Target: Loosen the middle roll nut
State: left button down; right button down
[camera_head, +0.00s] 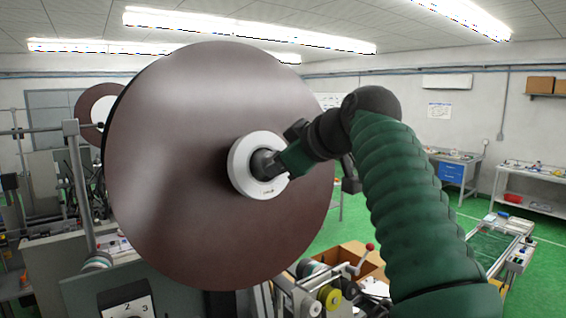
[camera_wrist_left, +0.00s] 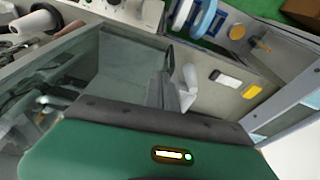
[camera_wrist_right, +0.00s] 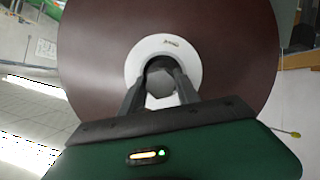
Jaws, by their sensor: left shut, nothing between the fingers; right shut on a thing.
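A large brown disc (camera_head: 180,150) faces me in the head view, with a white ring (camera_head: 240,170) at its centre. In the right wrist view the ring (camera_wrist_right: 138,62) surrounds a dark grey faceted nut (camera_wrist_right: 160,82) in the middle of the disc (camera_wrist_right: 95,45). My right gripper (camera_head: 266,164) reaches in from the right. Its fingers (camera_wrist_right: 159,72) are shut on the nut, one on each side; the gripper hides part of the nut in the head view. My left gripper (camera_wrist_left: 168,75) is shut and empty in the left wrist view, and is outside the head view.
Another brown roll (camera_head: 97,108) with a white centre stands behind at the left. A numbered dial (camera_head: 127,309) sits on the machine below the disc. A lever with a red knob (camera_head: 369,247) and a cardboard box (camera_head: 345,254) are at lower right. Benches stand farther back at the right.

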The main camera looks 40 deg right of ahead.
jog(key=c, duration=1.2)
grip_release()
jog(key=shift+f, duration=0.2)
jog(key=shift+c, duration=0.2)
jog(key=o, duration=0.3)
jog(key=shift+w, duration=0.3)
jog(key=shift+o, duration=0.2)
jog(key=shift+s+r, duration=0.1)
jog(key=v, duration=1.6)
jog(key=shift+s, duration=0.2)
jog(key=shift+w+r, duration=0.1)
